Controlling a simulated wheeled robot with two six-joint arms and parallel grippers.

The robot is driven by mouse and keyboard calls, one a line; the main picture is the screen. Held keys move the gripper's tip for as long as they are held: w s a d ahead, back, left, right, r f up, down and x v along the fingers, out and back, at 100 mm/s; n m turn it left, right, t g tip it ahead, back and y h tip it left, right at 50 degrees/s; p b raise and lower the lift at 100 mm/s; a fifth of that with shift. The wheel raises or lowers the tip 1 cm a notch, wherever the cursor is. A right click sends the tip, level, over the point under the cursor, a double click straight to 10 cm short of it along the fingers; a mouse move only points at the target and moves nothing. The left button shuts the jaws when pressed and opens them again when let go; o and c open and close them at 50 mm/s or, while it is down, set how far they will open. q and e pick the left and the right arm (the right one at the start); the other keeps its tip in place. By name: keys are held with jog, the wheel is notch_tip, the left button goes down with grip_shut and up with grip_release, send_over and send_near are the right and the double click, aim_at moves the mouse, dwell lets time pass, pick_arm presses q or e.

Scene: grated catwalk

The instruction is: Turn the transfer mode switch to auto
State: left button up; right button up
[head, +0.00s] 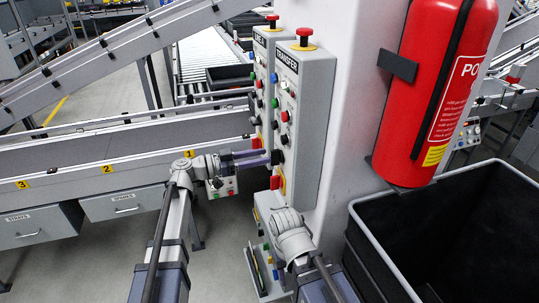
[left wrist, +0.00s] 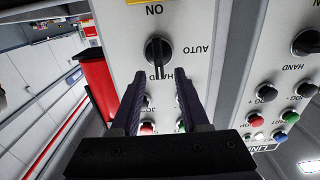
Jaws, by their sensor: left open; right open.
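The transfer panel (head: 304,95) is a tall grey box with several buttons and a red mushroom button on top. My left gripper (head: 268,158) is open and empty in front of its lower part. In the upside-down left wrist view, the black mode switch (left wrist: 158,50) lies just beyond my left gripper's fingertips (left wrist: 162,78), roughly centred between them. AUTO is printed to its right and HAND below it, partly hidden by a finger. The switch's bar points down in the picture, towards HAND. My right arm reaches up below the panel; its gripper fingers do not show.
The line panel (head: 264,60) stands close beside the transfer panel. A red fire extinguisher (head: 432,90) hangs to the right, above a black bin (head: 375,240). A conveyor frame (head: 120,150) with drawers runs along the left.

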aim_at(276, 157)
pick_arm(q)
jog(key=shift+x, duration=1.7)
jog(key=shift+c, duration=0.3)
jog(key=shift+s, duration=0.1)
grip_shut()
